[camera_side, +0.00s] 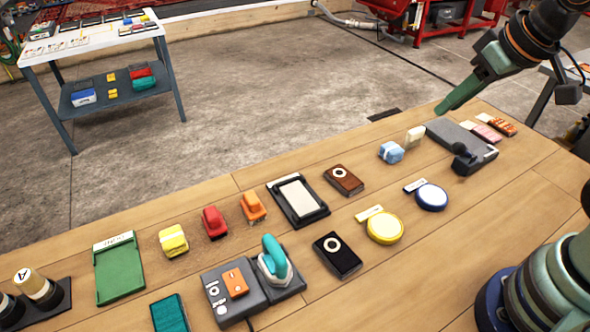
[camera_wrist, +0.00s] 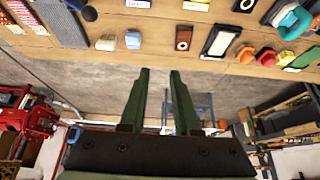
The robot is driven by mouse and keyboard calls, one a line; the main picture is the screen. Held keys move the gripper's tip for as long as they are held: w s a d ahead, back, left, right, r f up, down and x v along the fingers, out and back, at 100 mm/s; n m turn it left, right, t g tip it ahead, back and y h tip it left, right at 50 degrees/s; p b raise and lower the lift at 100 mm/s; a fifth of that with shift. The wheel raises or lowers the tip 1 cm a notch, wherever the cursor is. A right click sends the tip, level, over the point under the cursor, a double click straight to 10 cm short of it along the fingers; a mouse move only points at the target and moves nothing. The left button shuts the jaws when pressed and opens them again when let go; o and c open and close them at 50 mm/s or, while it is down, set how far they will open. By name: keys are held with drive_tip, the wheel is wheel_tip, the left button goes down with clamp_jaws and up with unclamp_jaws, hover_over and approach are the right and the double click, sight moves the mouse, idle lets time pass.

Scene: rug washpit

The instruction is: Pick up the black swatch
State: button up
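The black swatch (camera_side: 338,255) lies flat on the wooden table, with a pale ring on its top. In the wrist view a black swatch (camera_wrist: 243,4) shows at the top edge, partly cut off. My gripper (camera_side: 441,108) is well away from it, raised over the far right part of the table. In the wrist view the two green fingers of my gripper (camera_wrist: 159,72) stand apart with nothing between them.
A brown swatch (camera_side: 344,180) with a similar ring lies behind the black one. A yellow round pad (camera_side: 385,228) lies to its right. A grey plate with a teal-handled iron (camera_side: 274,260) stands to its left. Bare wood lies in front of the black swatch.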

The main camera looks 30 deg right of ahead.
drive_tip(key=o, duration=0.9)
drive_tip(key=n+g, duration=0.1)
drive_tip(key=g, duration=0.5)
hover_over(337, 251)
wheel_tip(337, 251, down, 13)
drive_tip(key=f, duration=0.5)
drive_tip(key=shift+s+f, duration=0.25)
drive_tip(key=shift+f, duration=0.05)
drive_tip(key=shift+w+f, duration=0.2)
drive_tip(key=shift+f, duration=2.9)
